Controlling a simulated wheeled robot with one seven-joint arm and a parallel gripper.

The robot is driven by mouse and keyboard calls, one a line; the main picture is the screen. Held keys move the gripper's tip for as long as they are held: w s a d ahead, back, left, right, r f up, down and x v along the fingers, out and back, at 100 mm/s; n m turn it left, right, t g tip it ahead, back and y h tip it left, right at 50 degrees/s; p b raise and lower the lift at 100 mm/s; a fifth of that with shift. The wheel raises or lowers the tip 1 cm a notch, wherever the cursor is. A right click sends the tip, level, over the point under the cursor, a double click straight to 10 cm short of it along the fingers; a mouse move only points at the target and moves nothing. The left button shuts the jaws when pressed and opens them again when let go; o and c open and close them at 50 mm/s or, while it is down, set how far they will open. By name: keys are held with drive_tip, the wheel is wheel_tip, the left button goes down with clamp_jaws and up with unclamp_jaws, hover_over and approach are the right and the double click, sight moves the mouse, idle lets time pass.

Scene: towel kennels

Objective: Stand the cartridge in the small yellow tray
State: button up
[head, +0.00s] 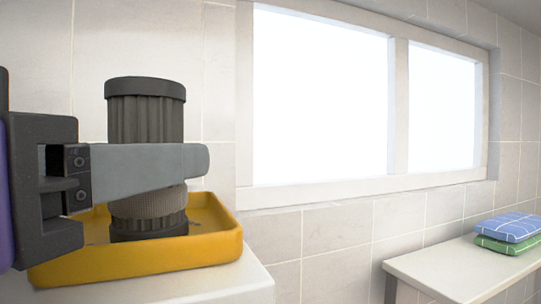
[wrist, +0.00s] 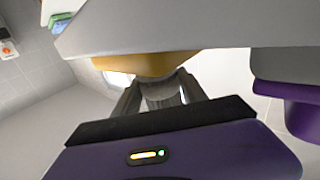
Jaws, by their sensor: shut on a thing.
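The cartridge (head: 146,117) is a dark grey ribbed cylinder with a flat black cap and a mesh lower part. It stands upright in the small yellow tray (head: 205,250) in the head view, and its black base appears to be at the tray floor; the front rim partly hides the contact. My gripper (head: 195,160) is shut on the cartridge around its middle, reaching in from the left. In the wrist view my gripper's fingers (wrist: 160,92) flank the cartridge (wrist: 162,95), with the tray's yellow side (wrist: 150,64) beyond.
The tray rests on a pale counter (head: 225,282) against a tiled wall. A large window (head: 320,95) is behind. At the right, another pale counter (head: 450,265) holds folded blue (head: 510,226) and green (head: 505,245) checked towels. A gap lies between the counters.

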drive_tip(key=o, duration=1.5)
drive_tip(key=b+v, duration=0.2)
drive_tip(key=v, duration=0.4)
drive_tip(key=shift+s, duration=0.25)
drive_tip(key=shift+s+a+b, duration=0.2)
drive_tip(key=shift+s+b, duration=0.1)
drive_tip(key=shift+s, duration=0.35)
